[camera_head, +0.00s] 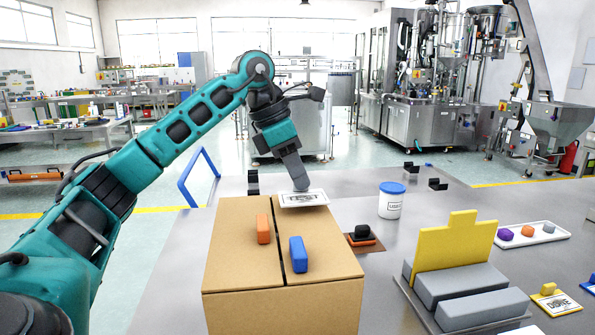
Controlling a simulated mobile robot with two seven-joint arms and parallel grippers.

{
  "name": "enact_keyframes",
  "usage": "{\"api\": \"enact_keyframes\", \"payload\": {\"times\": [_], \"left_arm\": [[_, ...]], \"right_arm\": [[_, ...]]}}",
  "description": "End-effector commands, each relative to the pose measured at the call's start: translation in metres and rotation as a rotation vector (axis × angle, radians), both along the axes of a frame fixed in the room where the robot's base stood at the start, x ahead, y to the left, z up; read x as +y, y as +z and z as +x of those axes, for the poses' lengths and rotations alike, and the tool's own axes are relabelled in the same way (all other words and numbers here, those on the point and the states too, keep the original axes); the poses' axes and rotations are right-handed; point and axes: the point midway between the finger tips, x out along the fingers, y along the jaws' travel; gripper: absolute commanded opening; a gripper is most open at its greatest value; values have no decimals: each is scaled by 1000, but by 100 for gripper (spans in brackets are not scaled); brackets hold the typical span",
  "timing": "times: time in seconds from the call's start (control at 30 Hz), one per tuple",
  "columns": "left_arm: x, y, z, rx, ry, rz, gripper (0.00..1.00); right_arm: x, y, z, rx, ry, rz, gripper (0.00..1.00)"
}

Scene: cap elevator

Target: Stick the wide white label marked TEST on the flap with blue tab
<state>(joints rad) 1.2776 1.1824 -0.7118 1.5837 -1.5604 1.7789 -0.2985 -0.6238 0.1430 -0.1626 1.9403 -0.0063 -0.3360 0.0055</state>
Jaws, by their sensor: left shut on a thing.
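A closed cardboard box (240,280) stands at the front of the grey table. Its left flap (235,225) bears an orange tab (263,228), and its right flap (325,240) bears a blue tab (298,254). My left gripper (302,188) reaches in from the left and points down. It is shut on a wide white label (289,201) with dark print, too small to read surely. The label is at the far end of the box, around the right flap's back edge. I cannot tell whether it touches the flap. My right gripper is out of view.
Right of the box are a black stamp on an orange pad (362,237), a white jar with a blue lid (391,203) and a grey holder with a yellow plate (452,245). A white tray (545,237) holds small coloured pieces. Yellow-tabbed cards (556,303) lie at front right.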

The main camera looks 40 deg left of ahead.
Motion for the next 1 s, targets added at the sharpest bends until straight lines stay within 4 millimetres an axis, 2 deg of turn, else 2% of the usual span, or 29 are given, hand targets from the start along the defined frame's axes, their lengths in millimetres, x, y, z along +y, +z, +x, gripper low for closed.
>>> {"api": "enact_keyframes", "payload": {"times": [0.97,1.0], "left_arm": [[0,-17,0,-1,0,0,0],[0,-17,0,-1,0,0,13]], "right_arm": [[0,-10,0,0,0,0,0],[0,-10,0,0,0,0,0]]}}
